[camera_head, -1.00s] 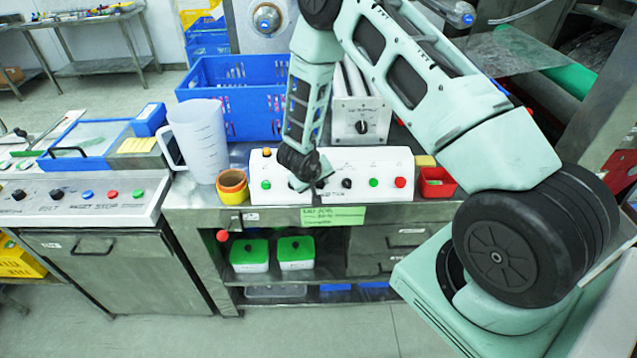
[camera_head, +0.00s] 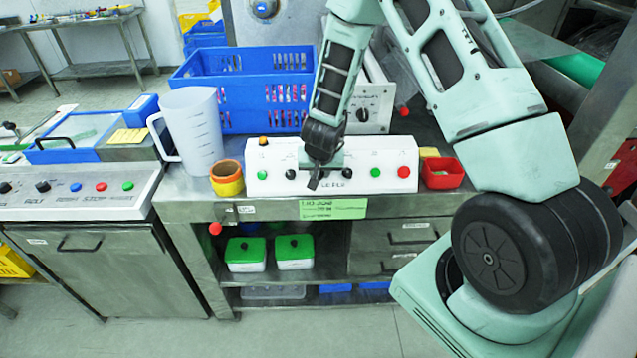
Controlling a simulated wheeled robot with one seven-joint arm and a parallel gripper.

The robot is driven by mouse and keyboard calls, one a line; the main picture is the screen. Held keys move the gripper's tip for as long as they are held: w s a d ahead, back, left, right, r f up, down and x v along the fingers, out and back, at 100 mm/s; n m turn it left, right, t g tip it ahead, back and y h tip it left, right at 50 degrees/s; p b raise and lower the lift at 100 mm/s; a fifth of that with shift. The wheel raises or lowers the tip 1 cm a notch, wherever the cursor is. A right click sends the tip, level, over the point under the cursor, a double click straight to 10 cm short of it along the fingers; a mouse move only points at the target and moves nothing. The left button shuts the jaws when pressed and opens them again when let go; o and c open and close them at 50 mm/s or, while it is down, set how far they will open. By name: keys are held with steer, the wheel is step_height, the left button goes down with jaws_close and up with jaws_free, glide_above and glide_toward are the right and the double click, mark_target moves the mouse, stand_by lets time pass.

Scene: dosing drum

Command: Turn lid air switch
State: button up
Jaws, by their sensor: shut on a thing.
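A white control box (camera_head: 386,158) stands on the steel counter, with a row of buttons and black rotary knobs on its front. My gripper (camera_head: 319,178) points down at the middle of this front and is shut on a dark knob there, which I take to be the lid air switch. The gripper hides most of that knob, so its angle cannot be read. Another black knob (camera_head: 290,174) shows to the left of the gripper, and one more black knob (camera_head: 347,173) to its right. The small panel labels are too blurred to read surely.
A yellow-orange cup (camera_head: 228,180) and a measuring jug (camera_head: 195,130) stand left of the box. A red bin (camera_head: 442,174) is at its right. A blue crate (camera_head: 240,95) and a grey box with a knob (camera_head: 372,104) stand behind. Green-lidded tubs (camera_head: 295,252) sit below.

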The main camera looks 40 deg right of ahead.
steer(key=m+b, duration=0.1)
steer(key=b, duration=0.3)
steer(key=f+m+t+y+b, duration=0.1)
steer(key=m+b, duration=0.1)
steer(key=b, duration=0.1)
steer(key=shift+s+d+b, duration=0.15)
steer(key=shift+d+b, duration=0.05)
steer(key=shift+b, duration=0.15)
steer(key=b, duration=0.1)
steer(key=m+t+y+b, duration=0.1)
steer(key=b, duration=0.1)
steer(key=shift+s+r, duration=0.1)
steer(key=shift+r, duration=0.15)
steer(key=shift+a+r+m+b, duration=0.15)
steer(key=shift+m+b, duration=0.15)
steer(key=shift+b, duration=0.2)
steer(key=o, duration=0.6)
steer(key=shift+s+r, duration=0.15)
steer(key=shift+r, duration=0.35)
steer(key=p+v, duration=0.3)
steer(key=v, duration=1.3)
steer(key=shift+s+r+p, duration=0.1)
steer(key=shift+s+p, duration=0.15)
steer(key=shift+p, duration=0.15)
